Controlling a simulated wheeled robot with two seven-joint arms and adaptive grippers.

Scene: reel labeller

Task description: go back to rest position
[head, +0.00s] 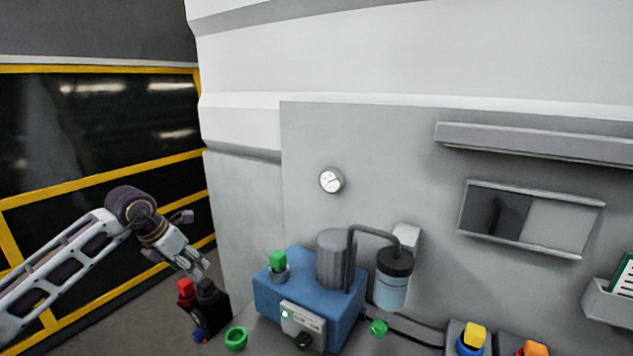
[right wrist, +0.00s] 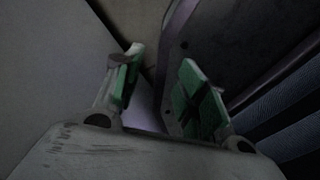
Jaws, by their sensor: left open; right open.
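My left gripper (head: 190,264) is in the head view at the lower left, on the arm that comes in from the left. It is open, with nothing seen between its fingers, and its tips point down and right. It hangs close to a black block with a red button (head: 186,288); I cannot tell whether they touch. My right gripper (right wrist: 160,90) shows only in the right wrist view. Its green-padded fingers stand apart with nothing between them.
A blue machine (head: 285,293) with a grey cylinder (head: 335,259) and a clear jar (head: 391,290) stands at the lower middle. A green ring (head: 236,338) lies to its left. A gauge (head: 331,180) is on the grey wall panel. A yellow-framed barrier (head: 100,180) is at left.

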